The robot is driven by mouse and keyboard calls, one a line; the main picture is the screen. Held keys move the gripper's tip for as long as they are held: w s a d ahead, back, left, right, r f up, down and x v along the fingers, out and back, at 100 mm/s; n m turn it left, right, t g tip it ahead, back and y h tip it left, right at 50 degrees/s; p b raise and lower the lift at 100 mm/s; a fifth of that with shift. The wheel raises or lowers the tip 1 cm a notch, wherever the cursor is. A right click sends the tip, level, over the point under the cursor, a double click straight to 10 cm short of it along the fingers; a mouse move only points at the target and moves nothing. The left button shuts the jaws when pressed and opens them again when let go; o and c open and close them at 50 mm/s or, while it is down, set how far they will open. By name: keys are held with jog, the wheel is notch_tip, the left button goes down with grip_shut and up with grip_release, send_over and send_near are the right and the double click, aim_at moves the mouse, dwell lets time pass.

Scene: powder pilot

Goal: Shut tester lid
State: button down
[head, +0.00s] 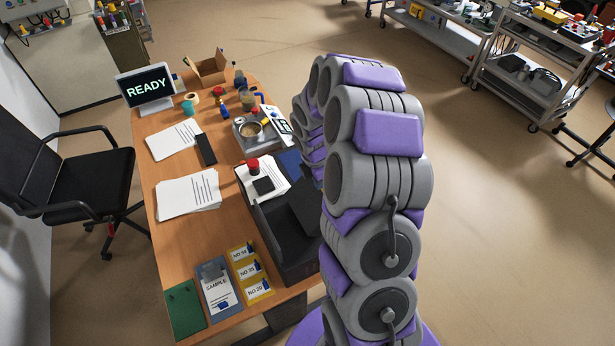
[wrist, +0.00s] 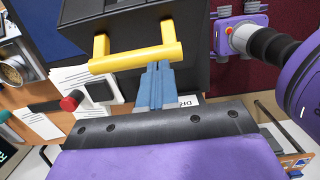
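The black tester (head: 268,222) stands at the right edge of the wooden desk in the head view, partly hidden by my arm. A dark panel shows above its body, but I cannot tell the lid's exact angle. In the wrist view a dark panel (wrist: 190,20) fills the top and carries a yellow bar handle (wrist: 135,60). My gripper (wrist: 160,66) shows as two blue fingers side by side with no clear gap, empty. Their tips are at the lower edge of the handle bar; I cannot tell whether they touch it. In the head view my gripper is hidden.
White papers (head: 188,191), a black phone-like item (head: 206,149), a scale with a metal cup (head: 251,130) and a red-topped item (head: 253,165) lie on the desk. Sample cards (head: 217,287) lie at the front. An office chair (head: 75,180) stands left; open floor is to the right.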

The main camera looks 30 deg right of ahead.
jog(key=d+f+y+b, duration=0.1)
jog(key=d+b, duration=0.1)
jog(key=d, duration=0.1)
jog(key=d+f+y+b, duration=0.2)
jog(key=d, duration=0.1)
jog(key=d+f+y+b, duration=0.2)
jog(key=d, duration=0.1)
jog(key=shift+d, duration=0.2)
jog(key=d+f+b, duration=0.1)
jog(key=d+b, duration=0.1)
jog(key=b, duration=0.1)
jog(key=d+f+b, duration=0.2)
jog(key=b, duration=0.1)
jog(key=shift+d, duration=0.1)
jog(key=shift+w+r, duration=0.1)
